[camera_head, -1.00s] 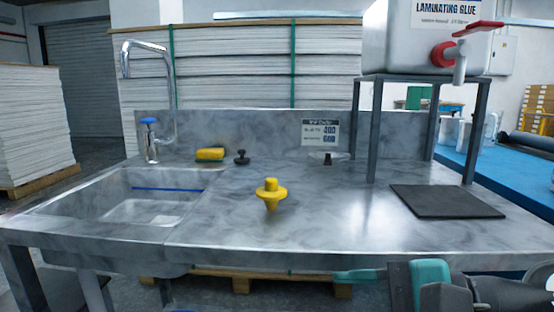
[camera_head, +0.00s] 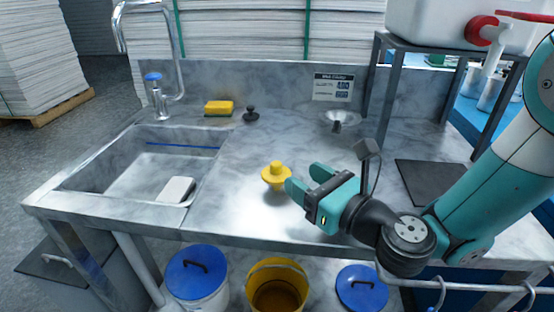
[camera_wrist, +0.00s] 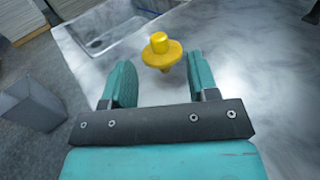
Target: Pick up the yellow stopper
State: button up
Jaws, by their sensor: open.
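The yellow stopper (camera_head: 275,174) stands on the grey marbled steel counter, right of the sink, with a knob on top of a wide flange. My gripper (camera_head: 304,177) is open and empty, just right of the stopper, with its fingers pointing toward it. In the wrist view the stopper (camera_wrist: 161,52) lies beyond the fingertips, in line with the gap between the two teal fingers of the gripper (camera_wrist: 161,72). The fingers do not appear to touch it. The stopper's lower part is partly hidden by its flange.
The sink (camera_head: 135,170) is at left with a tap (camera_head: 160,95). A sponge (camera_head: 219,108), a black plug (camera_head: 251,114) and a metal funnel-like piece (camera_head: 337,120) stand near the backsplash. Buckets stand below.

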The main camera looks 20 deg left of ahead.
aim_at(280, 166)
jog(key=shift+w+a+r+p, duration=0.2)
jog(key=shift+a+p, duration=0.15)
jog(key=shift+p, duration=0.25)
jog(key=shift+w+a+r+p, duration=0.2)
jog(key=shift+a+p, duration=0.15)
jog(key=shift+p, duration=0.25)
jog(key=shift+w+a+f+p, duration=0.2)
jog(key=shift+a+f+p, duration=0.2)
jog(key=shift+p, duration=0.35)
jog(key=p+x, duration=0.3)
jog(key=x, duration=0.1)
jog(key=shift+s+a, duration=0.2)
jog(key=shift+s, duration=0.05)
jog(key=shift+w+a+f, duration=0.25)
jog(key=shift+w+a, duration=0.15)
jog(key=shift+a, duration=0.15)
grip_shut()
